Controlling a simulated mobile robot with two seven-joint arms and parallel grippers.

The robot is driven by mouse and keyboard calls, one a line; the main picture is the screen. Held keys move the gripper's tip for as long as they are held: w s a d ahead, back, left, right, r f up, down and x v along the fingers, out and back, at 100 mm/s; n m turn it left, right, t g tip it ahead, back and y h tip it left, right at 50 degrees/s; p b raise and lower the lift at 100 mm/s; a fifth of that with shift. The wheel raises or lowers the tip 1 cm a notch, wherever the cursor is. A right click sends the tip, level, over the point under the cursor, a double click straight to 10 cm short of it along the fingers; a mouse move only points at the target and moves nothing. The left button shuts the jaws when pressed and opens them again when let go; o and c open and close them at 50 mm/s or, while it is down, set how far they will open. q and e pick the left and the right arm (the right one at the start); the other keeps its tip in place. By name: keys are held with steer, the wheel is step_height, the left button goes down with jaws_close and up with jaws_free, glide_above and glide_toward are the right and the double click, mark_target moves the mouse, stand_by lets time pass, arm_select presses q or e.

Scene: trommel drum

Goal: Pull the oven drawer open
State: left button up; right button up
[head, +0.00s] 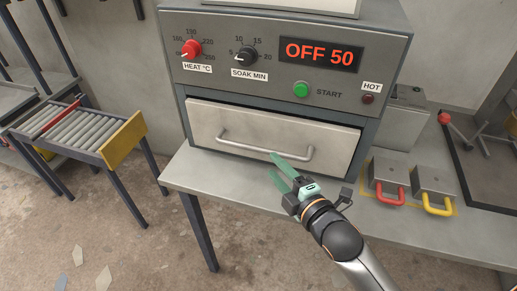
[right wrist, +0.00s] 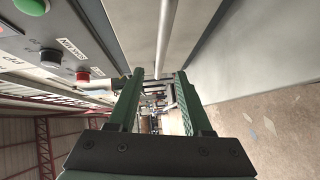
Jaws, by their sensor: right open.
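The oven drawer (head: 250,122) is a pale metal front low in the grey oven, with a thin dark gap along its top edge. Its bar handle (head: 262,147) runs across the lower front. My left gripper is not in view.
The oven's panel has a red heat knob (head: 191,48), a black soak knob (head: 246,53) and a green start button (head: 301,89). Red- and yellow-handled blocks (head: 432,181) stand right on the bench (head: 200,171). A roller stand (head: 127,139) is at left. The floor in front is mostly clear.

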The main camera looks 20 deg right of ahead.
mark_target(261, 152)
steer(key=x, duration=0.9)
steer(key=shift+d, duration=0.1)
jaws_close()
stand_by(1.2)
